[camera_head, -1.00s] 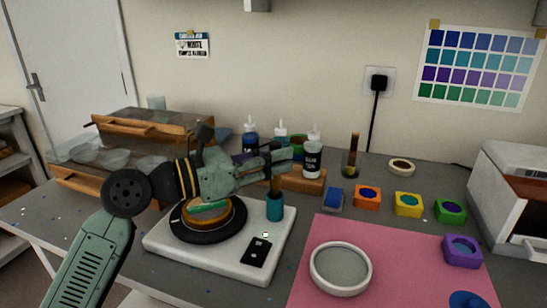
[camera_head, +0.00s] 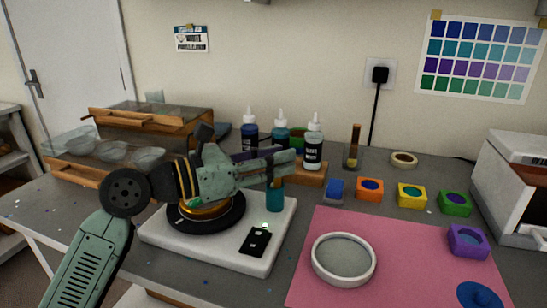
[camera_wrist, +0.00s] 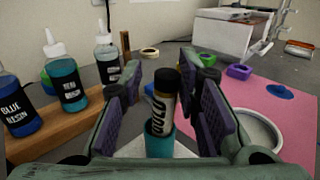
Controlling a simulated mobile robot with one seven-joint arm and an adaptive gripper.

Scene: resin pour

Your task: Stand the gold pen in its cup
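The gold pen (camera_wrist: 164,95), with a black cap and a dark lettered band, stands roughly upright between my fingers in the wrist view. Its lower end appears to be inside the teal cup (camera_wrist: 160,143). My gripper (camera_wrist: 160,105) is open, with its purple pads on either side of the pen and a visible gap at the left. In the head view my gripper (camera_head: 285,162) is low over the teal cup (camera_head: 275,198) and hides the pen. The cup stands at the right back of the white base (camera_head: 165,238).
A black turntable (camera_head: 235,222) with a gold ring (camera_head: 205,211) sits left of the cup. Resin bottles (camera_head: 313,150) stand on a wooden rack (camera_head: 312,173) behind. The pink mat (camera_head: 400,285) holds a round white mould (camera_head: 371,268). Several coloured pots (camera_head: 411,198) line the right.

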